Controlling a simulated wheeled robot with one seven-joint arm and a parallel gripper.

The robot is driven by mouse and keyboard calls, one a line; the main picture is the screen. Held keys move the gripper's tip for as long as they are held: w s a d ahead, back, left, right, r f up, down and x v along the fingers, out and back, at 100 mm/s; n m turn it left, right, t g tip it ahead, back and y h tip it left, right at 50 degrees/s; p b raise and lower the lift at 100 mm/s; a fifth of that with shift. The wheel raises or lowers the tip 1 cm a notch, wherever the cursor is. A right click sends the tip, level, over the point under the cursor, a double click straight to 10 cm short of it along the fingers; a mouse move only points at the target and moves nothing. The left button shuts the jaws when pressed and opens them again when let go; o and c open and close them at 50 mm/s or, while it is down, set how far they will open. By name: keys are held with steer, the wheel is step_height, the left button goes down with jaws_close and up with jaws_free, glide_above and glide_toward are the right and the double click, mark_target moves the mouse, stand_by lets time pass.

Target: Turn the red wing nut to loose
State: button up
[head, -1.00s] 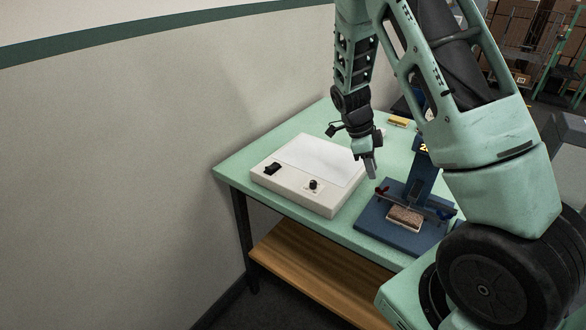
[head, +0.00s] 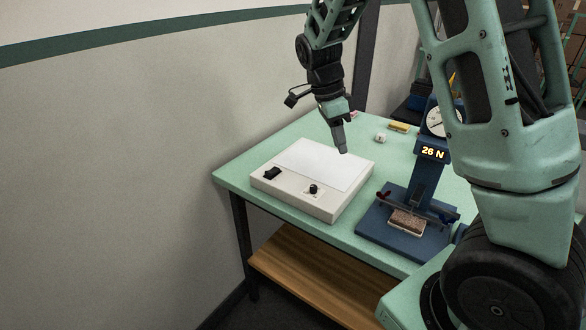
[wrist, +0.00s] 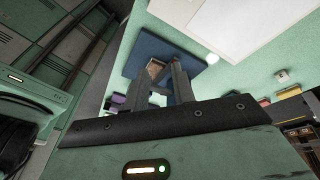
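The red wing nut (head: 384,195) sits at the left end of the clamp bar on the blue test stand (head: 393,232). A blue wing nut (head: 446,217) is at the bar's right end. A brown tufted sample (head: 407,221) lies between them on the stand's base. My gripper (head: 343,151) hangs above the right part of the white light box, up and left of the red wing nut and apart from it. In the wrist view my gripper (wrist: 161,76) is open and empty, with the blue base (wrist: 138,58) beyond its fingers.
The white light box (head: 325,205) with a black switch (head: 272,173) and knob (head: 314,189) lies left of the stand. The stand's display (head: 432,152) reads 26 N. A small white item (head: 380,138) and a yellow one (head: 398,127) lie behind.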

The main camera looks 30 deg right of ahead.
steer(key=s+a+n+y, duration=0.1)
steer(key=s+a+n, duration=0.1)
steer(key=a+n, duration=0.4)
steer(key=s+a+n+t, duration=0.1)
steer(key=s+a+n, duration=0.2)
steer(key=a+n, duration=0.3)
steer(key=shift+s+a+r+y, duration=0.35)
steer(key=shift+a+r+y, duration=0.05)
steer(key=shift+a, duration=1.7)
steer(key=m+t+b, duration=0.2)
steer(key=m+b, duration=0.3)
steer(key=m, duration=0.7)
glide_above(383, 194)
step_height(383, 194, down, 17)
steer(key=shift+w+a+r+p, duration=0.1)
steer(key=shift+w+r+p, duration=0.1)
steer(key=shift+p, duration=0.65)
jaws_close()
